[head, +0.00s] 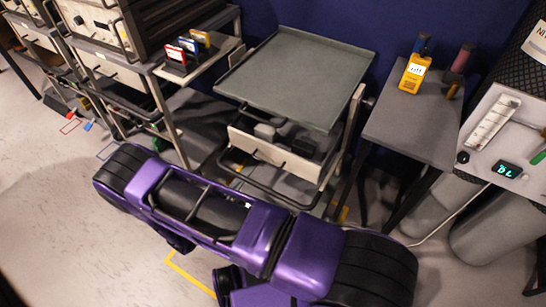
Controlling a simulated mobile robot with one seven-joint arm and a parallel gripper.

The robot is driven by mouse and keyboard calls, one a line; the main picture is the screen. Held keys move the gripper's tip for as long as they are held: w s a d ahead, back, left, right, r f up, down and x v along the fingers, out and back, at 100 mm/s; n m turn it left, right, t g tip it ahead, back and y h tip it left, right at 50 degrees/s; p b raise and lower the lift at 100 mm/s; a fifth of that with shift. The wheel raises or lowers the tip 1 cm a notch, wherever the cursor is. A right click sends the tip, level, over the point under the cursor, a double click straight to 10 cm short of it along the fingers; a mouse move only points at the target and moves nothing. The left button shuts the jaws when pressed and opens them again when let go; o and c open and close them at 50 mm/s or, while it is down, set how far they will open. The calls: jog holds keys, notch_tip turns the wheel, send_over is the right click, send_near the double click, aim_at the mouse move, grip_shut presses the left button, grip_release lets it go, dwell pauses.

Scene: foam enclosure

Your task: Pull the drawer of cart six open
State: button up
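A grey cart (295,70) with a flat, empty, rimmed top stands in the middle of the head view. Below its top is a drawer with a pale front (272,153). A grey box (265,131) and dark items show behind that front, under the top's edge. How far out the drawer stands is hard to tell. A dark bar handle runs low across the cart's front. I can read no cart number, so I cannot tell which cart is six. My purple and black arm crosses in front of the cart and hides its lower part. My gripper is not visible.
Another cart with instruments and small coloured cases (182,50) stands at left. A grey side table (415,125) with a yellow meter (414,73) is close on the right, beside a panel with a lit display (507,170). Pale floor (60,230) is clear at lower left.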

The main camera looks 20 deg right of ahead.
jog(key=shift+n+t, duration=0.3)
jog(key=x, duration=0.6)
jog(key=f+b+x, duration=0.1)
jog(key=x, duration=0.4)
jog(key=s+x, duration=0.1)
jog(key=x, duration=0.5)
jog(key=shift+w+d+f+b, duration=0.2)
jog(key=shift+d+f+b, duration=0.15)
jog(key=shift+d, duration=0.3)
grip_shut()
